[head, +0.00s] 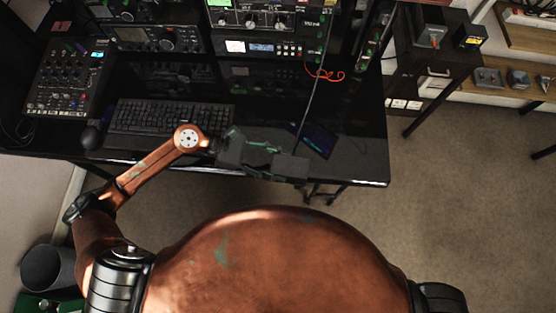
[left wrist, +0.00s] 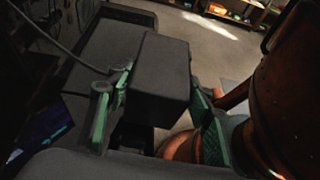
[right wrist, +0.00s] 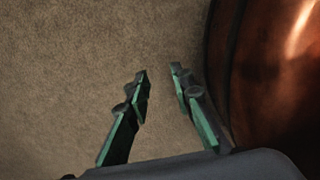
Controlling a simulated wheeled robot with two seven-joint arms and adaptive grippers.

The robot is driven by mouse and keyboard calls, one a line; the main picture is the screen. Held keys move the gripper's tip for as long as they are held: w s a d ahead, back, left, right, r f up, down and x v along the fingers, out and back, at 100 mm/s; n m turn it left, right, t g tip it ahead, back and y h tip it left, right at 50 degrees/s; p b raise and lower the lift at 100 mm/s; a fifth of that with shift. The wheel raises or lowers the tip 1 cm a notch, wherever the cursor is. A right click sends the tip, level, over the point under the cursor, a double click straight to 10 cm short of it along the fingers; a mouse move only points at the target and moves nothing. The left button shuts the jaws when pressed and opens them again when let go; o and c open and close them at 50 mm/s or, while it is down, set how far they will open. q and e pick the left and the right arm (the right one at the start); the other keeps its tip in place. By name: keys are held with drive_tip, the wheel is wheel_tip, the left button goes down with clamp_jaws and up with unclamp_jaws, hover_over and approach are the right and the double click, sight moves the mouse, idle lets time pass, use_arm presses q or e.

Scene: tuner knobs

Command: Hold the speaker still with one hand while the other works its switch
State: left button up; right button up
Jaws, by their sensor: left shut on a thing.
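A dark, box-shaped thing that I take for the speaker (left wrist: 161,72) is between the fingers of my left gripper (left wrist: 160,105) in the left wrist view. In the head view this box (head: 290,168) is at the desk's front edge, beside my left gripper (head: 262,150). The left gripper is shut on it. I cannot make out a switch on the faces that show. My right gripper (right wrist: 159,78) is open and empty over the carpet in the right wrist view. It is not seen in the head view.
The glossy black desk (head: 355,150) holds a keyboard (head: 165,117), a mixer (head: 70,80) and radio gear (head: 262,20). A phone-like dark screen (head: 318,140) lies right of the left gripper. A thin dark cable or rod crosses nearby. Carpet (head: 450,190) is open on the right.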

drive_tip(key=shift+s+a, duration=0.1)
drive_tip(key=shift+b, duration=0.3)
drive_tip(key=shift+w, duration=1)
drive_tip(key=shift+s, duration=0.1)
drive_tip(key=shift+c, duration=0.5)
